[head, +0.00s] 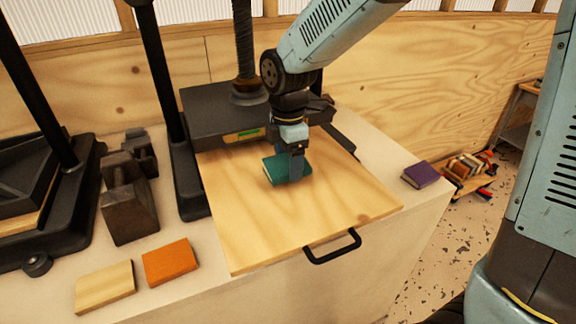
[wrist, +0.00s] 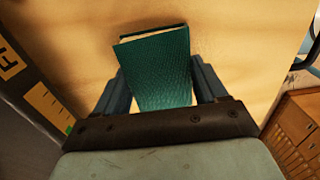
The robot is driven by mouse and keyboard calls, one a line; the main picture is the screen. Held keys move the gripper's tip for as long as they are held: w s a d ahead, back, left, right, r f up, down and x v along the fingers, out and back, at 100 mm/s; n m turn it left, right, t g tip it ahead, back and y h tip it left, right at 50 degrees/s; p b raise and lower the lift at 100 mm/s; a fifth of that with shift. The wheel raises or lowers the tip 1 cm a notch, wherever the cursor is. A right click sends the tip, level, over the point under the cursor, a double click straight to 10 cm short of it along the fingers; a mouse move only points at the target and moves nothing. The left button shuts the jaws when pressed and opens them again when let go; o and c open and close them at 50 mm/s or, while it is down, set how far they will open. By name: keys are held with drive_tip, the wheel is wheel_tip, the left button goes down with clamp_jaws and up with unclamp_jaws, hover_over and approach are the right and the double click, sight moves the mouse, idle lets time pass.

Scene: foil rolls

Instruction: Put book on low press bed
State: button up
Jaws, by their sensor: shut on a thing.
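A teal book (head: 283,168) is at the middle of the pale wooden press bed (head: 300,225), a pulled-out board with a black handle. My gripper (head: 296,168) points down over the book and is shut on it. In the wrist view the teal book (wrist: 160,72) lies between the two fingers of my gripper (wrist: 163,85), its cover textured and its page edge at the top. I cannot tell whether the book touches the board. The dark press block (head: 215,115) with its screw stands behind the board.
An orange book (head: 170,262) and a pale wood block (head: 105,287) lie at the front left of the bench. Dark metal weights (head: 128,205) and a second press (head: 40,185) stand at the left. A purple book (head: 421,175) lies on the right. A black handle (head: 333,246) juts from the board's front.

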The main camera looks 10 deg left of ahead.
drive_tip(key=shift+f, duration=0.8)
drive_tip(key=o, duration=1.1)
drive_tip(key=shift+f, duration=0.1)
drive_tip(key=shift+c, duration=0.2)
wheel_tip(320, 180, up, 12)
drive_tip(key=shift+d, duration=0.15)
